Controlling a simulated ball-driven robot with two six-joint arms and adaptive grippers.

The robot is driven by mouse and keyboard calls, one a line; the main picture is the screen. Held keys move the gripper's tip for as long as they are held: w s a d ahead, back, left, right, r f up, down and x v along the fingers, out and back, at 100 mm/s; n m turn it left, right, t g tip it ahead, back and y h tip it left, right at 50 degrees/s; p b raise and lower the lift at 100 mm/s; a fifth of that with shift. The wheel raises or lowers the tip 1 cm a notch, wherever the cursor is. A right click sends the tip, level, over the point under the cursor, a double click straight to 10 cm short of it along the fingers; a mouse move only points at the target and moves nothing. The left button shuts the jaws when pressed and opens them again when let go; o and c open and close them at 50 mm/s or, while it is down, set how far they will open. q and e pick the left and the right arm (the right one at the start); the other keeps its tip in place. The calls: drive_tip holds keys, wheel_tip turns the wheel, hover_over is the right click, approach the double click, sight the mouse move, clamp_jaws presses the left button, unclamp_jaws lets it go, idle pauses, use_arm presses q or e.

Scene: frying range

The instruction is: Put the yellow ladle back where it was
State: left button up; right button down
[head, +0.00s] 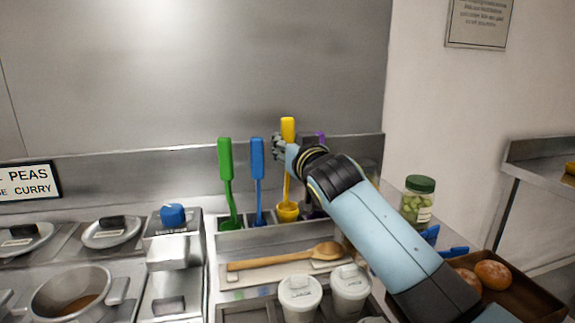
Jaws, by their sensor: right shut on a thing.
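The yellow ladle (288,130) is upright, handle up, in line with the green and blue utensils at the back of the counter. Its bowl (287,213) is at the metal rack (262,239), to the right of the blue utensil. I cannot tell whether the bowl rests in its slot or hangs just above it. My right gripper (281,148) is shut on the ladle's handle, below the top. The fingers are small and partly hidden by the wrist. My left gripper is not in view.
A green utensil (226,170) and a blue one (257,165) stand left of the ladle; a purple handle (320,138) is mostly behind my arm. A wooden spoon (285,258) and lidded white tubs (300,294) lie in front. A green-lidded jar (418,200) stands right.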

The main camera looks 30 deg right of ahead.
wheel_tip(320, 180, down, 3)
drive_tip(key=shift+f, duration=0.1)
use_arm(q)
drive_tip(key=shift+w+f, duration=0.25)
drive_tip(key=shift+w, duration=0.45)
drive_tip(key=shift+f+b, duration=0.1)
drive_tip(key=shift+b, duration=0.2)
use_arm(e)
drive_tip(key=shift+f, duration=0.2)
drive_tip(key=c, duration=1.1)
unclamp_jaws()
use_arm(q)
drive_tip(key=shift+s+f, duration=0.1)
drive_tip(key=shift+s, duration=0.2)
use_arm(e)
drive_tip(key=shift+r, duration=0.1)
